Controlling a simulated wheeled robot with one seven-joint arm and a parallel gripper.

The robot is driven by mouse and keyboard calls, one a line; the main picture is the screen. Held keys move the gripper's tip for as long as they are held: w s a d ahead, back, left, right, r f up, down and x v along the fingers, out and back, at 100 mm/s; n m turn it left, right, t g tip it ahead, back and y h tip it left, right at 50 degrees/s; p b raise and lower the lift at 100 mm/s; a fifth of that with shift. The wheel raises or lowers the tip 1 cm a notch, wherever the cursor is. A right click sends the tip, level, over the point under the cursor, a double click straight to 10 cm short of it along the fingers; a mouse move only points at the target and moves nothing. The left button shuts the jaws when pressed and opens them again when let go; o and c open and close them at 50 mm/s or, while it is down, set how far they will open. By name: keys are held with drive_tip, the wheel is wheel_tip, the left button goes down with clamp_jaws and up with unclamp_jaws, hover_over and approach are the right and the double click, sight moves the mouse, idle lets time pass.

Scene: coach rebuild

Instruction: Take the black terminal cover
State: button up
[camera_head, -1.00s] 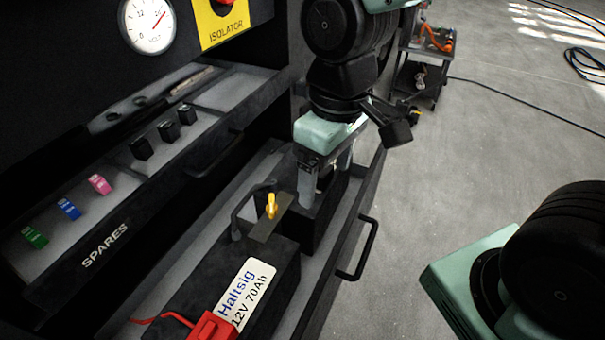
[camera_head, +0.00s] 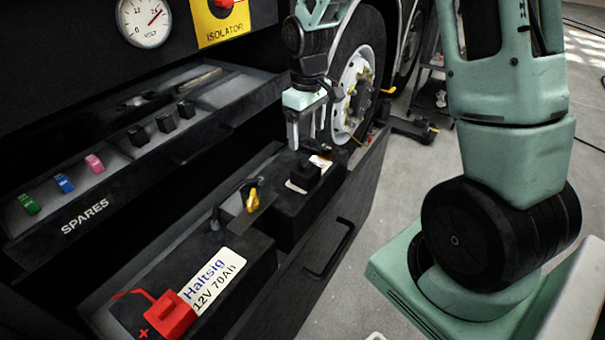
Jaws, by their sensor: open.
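The black terminal cover (camera_head: 306,176) appears to be the small dark block on top of the far battery (camera_head: 285,215), beside a white label. My gripper (camera_head: 307,146) is above the far end of that battery, just behind and above the block in the picture. Its two grey fingers point down, apart, with nothing between them. I cannot tell the exact gap between the fingertips and the block.
The near battery (camera_head: 207,297) has a red cover (camera_head: 168,314). A yellow-handled part (camera_head: 253,200) stands between the batteries. The spares drawer (camera_head: 85,228) at left holds coloured fuses and three black blocks. A wheel (camera_head: 357,85) stands behind my gripper.

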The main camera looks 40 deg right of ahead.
sight(306, 163)
wheel_tip(306, 163, down, 13)
drive_tip(key=shift+w+f, duration=0.1)
drive_tip(key=shift+w, duration=0.05)
drive_tip(key=c, duration=1.1)
